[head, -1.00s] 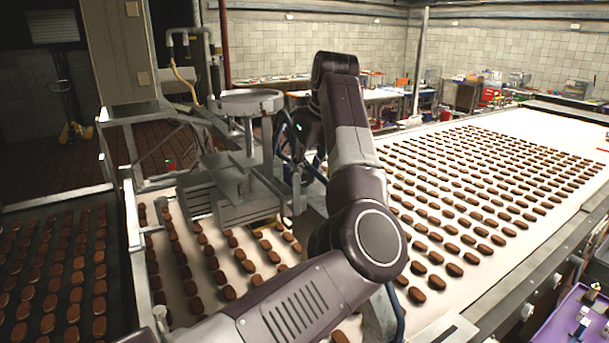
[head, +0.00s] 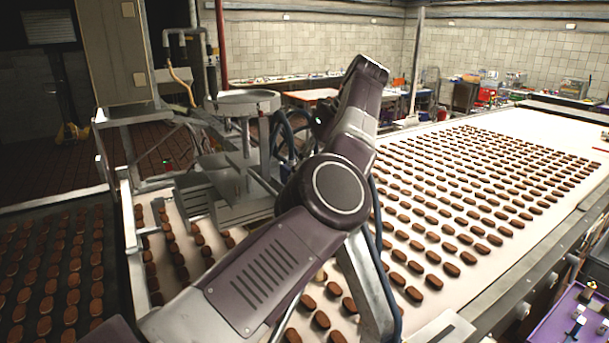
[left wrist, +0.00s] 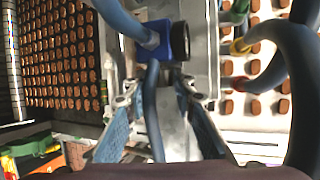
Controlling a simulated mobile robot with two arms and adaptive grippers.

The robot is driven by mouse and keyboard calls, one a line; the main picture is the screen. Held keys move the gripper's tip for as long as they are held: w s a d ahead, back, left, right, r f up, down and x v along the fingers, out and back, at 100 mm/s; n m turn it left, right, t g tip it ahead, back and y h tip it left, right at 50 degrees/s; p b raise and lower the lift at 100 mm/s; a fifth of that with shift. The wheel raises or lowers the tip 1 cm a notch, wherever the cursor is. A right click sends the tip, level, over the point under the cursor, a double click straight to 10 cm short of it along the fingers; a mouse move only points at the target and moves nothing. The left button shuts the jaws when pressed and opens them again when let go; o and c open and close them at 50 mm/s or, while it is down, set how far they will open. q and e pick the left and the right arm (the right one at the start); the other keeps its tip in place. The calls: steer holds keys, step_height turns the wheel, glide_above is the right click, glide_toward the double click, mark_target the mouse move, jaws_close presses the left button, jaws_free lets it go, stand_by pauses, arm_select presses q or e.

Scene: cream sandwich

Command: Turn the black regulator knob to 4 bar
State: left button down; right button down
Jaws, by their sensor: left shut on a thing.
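The black regulator knob (left wrist: 182,38) shows near the top middle of the left wrist view, on the right end of a blue regulator body (left wrist: 160,38). My left gripper (left wrist: 160,82) comes up from below in that view, with blue-padded fingers. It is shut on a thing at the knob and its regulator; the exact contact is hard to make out. A blue hose (left wrist: 152,110) runs between the fingers. No pressure reading can be seen. In the head view my arm hides the left gripper and the knob. My right gripper is in neither view.
Thick blue hoses (left wrist: 275,40) and coloured fittings (left wrist: 240,46) crowd the right of the wrist view. In the head view a grey metal machine (head: 235,170) stands left of my arm. A pale conveyor (head: 415,320) carries rows of brown biscuits.

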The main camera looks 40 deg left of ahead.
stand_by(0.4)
arm_select(q)
steer(key=c, duration=1.6)
jaws_free()
steer(key=shift+t, duration=0.5)
